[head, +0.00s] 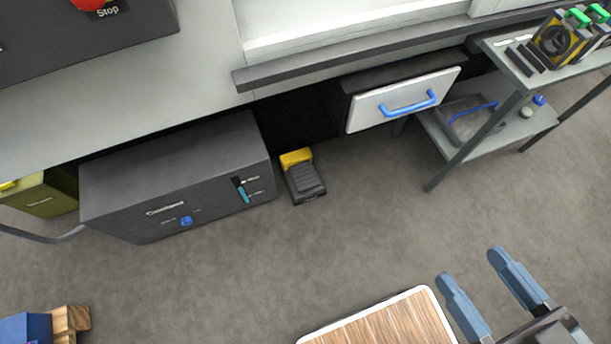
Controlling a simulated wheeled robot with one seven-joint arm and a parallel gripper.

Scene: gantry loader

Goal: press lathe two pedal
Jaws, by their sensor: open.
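A foot pedal (306,182) with a black ribbed tread and a yellow hood sits on the floor under the machine. It stands just right of a dark grey cabinet. Whether it belongs to lathe two cannot be read here. My gripper (472,272) is at the lower right, with its two blue-grey fingers apart and nothing between them. It is well to the right of the pedal and nearer to me. The pedal's tread is in plain view.
The grey cabinet (180,180) has a blue knob and a teal lever. A white drawer (404,100) with a blue handle is right of the pedal. A shelved cart (515,130) stands at right; a wood-topped surface (385,325) is in front. Open floor lies between.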

